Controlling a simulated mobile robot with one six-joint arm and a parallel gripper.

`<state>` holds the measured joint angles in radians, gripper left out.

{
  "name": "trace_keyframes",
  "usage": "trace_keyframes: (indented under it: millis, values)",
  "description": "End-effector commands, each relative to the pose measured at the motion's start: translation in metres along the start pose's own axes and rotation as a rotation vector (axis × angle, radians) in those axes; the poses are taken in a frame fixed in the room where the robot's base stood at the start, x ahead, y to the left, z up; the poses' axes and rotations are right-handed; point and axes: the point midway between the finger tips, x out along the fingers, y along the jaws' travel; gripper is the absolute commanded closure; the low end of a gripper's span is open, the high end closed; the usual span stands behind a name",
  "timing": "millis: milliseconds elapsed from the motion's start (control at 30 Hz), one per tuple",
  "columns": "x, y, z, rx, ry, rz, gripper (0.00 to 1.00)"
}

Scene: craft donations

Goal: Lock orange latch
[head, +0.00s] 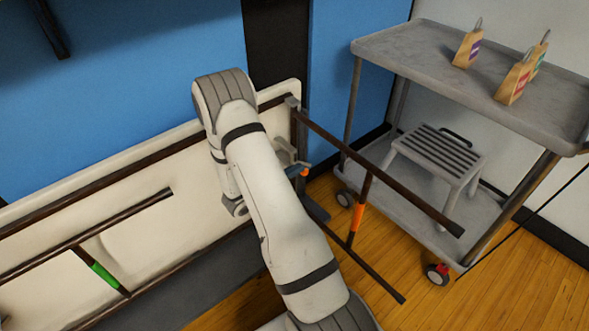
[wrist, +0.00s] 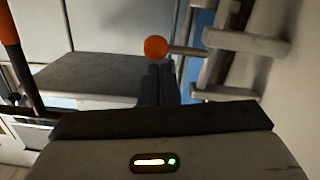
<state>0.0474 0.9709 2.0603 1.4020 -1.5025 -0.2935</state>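The orange latch shows as a round orange knob (wrist: 155,47) on a short rod in the wrist view, with pale grey bracket bars (wrist: 245,42) to its right. In the head view the small orange knob (head: 304,172) sits beside the grey bracket at the end of the cream panel, just right of my arm. My gripper (wrist: 158,68) has its dark fingers side by side with no clear gap, and seems shut and empty. Its tips appear just below the knob in the wrist picture; contact cannot be told. In the head view my arm hides most of the gripper.
A dark-barred gate with an orange band (head: 357,218) juts out right of my arm. A grey cart (head: 400,50) beyond it carries tagged bags (head: 467,50), with a step stool (head: 440,150) below. A green-banded bar (head: 104,275) is at left. Wood floor shows at lower right.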

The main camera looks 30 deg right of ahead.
Motion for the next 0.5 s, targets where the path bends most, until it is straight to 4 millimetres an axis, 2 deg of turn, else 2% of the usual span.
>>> trace_keyframes:
  millis: [167,333,500]
  values:
    - [-0.003,0.001,-0.013,-0.001,-0.004,-0.001,1.00]
    - [-0.010,0.003,-0.046,0.003,0.000,0.000,1.00]
    - [-0.053,0.001,-0.042,-0.001,0.003,-0.007,1.00]
